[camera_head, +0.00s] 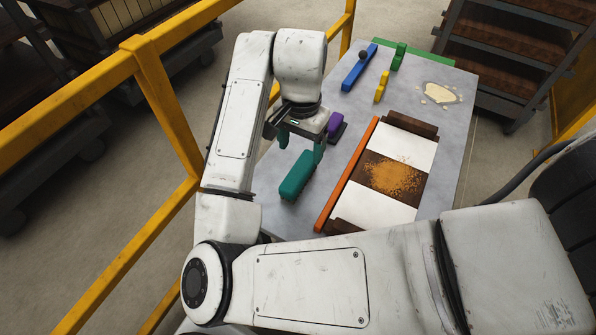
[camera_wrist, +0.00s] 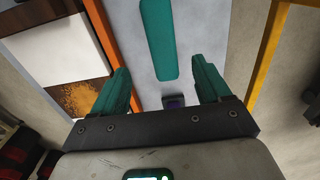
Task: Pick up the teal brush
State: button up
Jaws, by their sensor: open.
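The teal brush (camera_head: 297,177) lies on the grey table near its left edge, its long side running away from me. In the wrist view the brush (camera_wrist: 158,40) is a long teal bar at the top centre, beyond the fingertips. My gripper (camera_head: 301,147) is open and empty, with teal fingers, and hangs near the far end of the brush in the head view. In the wrist view my gripper (camera_wrist: 161,72) shows its two fingers spread, one either side of the brush's line. I cannot tell its exact height above the table.
A purple item (camera_head: 334,124) on a dark base stands just beyond my gripper. An orange bar (camera_head: 347,175) runs right of the brush, beside a white and brown panel with brown powder (camera_head: 391,177). Blue (camera_head: 359,67), yellow (camera_head: 382,87) and green (camera_head: 398,57) items lie farther back. A yellow railing (camera_head: 163,106) stands left.

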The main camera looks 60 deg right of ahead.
send_over(299, 170)
jog(key=f, duration=0.4)
jog(key=shift+s+d+f+b, duration=0.1)
jog(key=shift+s+f+b, duration=0.1)
jog(key=shift+b, duration=0.2)
jog(key=shift+w+f, duration=0.2)
jog(key=shift+f, duration=2.35)
jog(key=shift+c, duration=0.2)
jog(key=c, duration=1.1)
